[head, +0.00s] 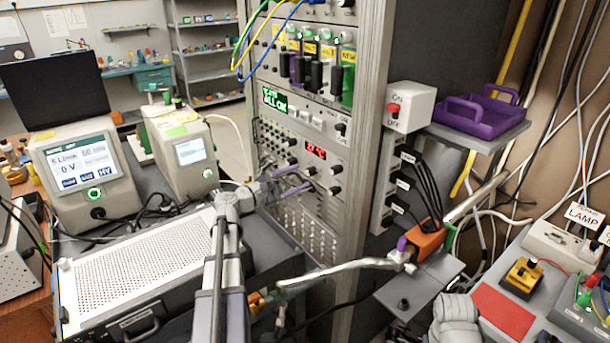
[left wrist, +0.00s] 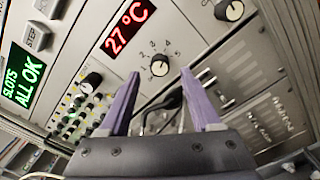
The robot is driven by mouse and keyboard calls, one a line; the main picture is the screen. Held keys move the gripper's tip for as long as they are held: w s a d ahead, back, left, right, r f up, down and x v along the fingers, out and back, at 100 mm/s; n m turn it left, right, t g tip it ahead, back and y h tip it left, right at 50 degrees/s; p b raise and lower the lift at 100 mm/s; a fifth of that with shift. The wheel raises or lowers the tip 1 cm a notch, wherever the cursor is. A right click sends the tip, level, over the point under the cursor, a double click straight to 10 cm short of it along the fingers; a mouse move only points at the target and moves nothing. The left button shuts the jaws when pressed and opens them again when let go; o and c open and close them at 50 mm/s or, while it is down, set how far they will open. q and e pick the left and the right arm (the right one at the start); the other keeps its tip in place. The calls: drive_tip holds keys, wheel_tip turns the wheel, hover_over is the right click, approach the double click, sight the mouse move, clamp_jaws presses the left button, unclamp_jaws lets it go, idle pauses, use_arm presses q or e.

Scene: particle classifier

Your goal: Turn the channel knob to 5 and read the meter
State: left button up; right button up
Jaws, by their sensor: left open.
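The dark channel knob (left wrist: 160,66) sits on the grey panel in the left wrist view, with small numbers arced around it. Its exact setting is too small to read surely. Above it a red meter display (left wrist: 127,27) reads 27 °C; it also shows small in the head view (head: 316,153). My left gripper (head: 302,180) is open and empty before the rack panel. In the left wrist view its purple fingers (left wrist: 158,80) point at the panel, and the knob appears between their tips, not gripped.
A second knob (left wrist: 229,10) lies right of the display, and another knob (left wrist: 92,82) lies left. A green display (head: 275,102) is above. A red switch box (head: 410,107) and purple tray (head: 477,109) stand right. A perforated box (head: 137,273) lies below my left arm.

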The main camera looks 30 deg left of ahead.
sight(307, 173)
use_arm(q)
drive_tip(key=shift+x, duration=1.55)
clamp_jaws()
